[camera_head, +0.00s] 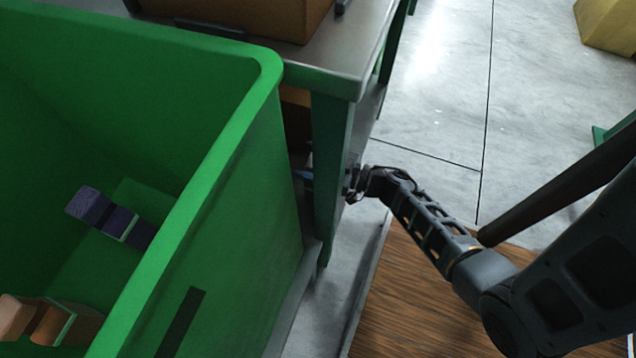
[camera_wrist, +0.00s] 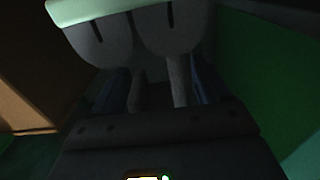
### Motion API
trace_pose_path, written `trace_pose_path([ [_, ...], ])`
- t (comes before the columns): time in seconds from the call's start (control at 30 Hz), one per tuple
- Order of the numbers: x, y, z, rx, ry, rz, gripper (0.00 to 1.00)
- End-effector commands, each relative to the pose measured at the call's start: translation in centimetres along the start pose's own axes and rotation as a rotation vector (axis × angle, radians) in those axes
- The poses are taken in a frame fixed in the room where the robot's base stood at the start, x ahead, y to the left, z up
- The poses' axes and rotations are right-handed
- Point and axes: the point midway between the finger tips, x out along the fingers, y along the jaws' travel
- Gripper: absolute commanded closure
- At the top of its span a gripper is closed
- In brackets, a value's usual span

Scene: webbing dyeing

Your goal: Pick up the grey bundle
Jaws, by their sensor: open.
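In the wrist view, a dim grey form with two rounded lobes, dark slots and a pale band fills the top. It looks like the grey bundle (camera_wrist: 95,42). My gripper (camera_wrist: 157,88) is open, its fingers reaching up to the lobes. Whether they touch it I cannot tell. In the head view my gripper (camera_head: 306,175) is low beside the green table leg, partly hidden behind it. No grey bundle can be made out in the head view.
A green bin (camera_head: 225,225) on the left holds a purple bundle (camera_head: 88,205) and a brown bundle (camera_head: 52,325). A table (camera_head: 345,45) carries a brown box (camera_head: 240,15). In the wrist view, a brown surface (camera_wrist: 25,95) and a green surface (camera_wrist: 265,75) flank my gripper closely.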

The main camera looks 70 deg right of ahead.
Motion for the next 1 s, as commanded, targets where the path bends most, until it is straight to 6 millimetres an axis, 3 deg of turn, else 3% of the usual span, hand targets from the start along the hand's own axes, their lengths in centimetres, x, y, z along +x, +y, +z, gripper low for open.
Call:
trace_pose_path([
  [0.07,-0.01,-0.01,-0.02,0.0,0.0,0.0,0.24],
  [0.83,-0.04,-0.02,0.0,0.0,0.0,0.0,0.98],
  [1.0,-0.02,-0.01,-0.03,-0.001,0.0,0.0,1.0],
])
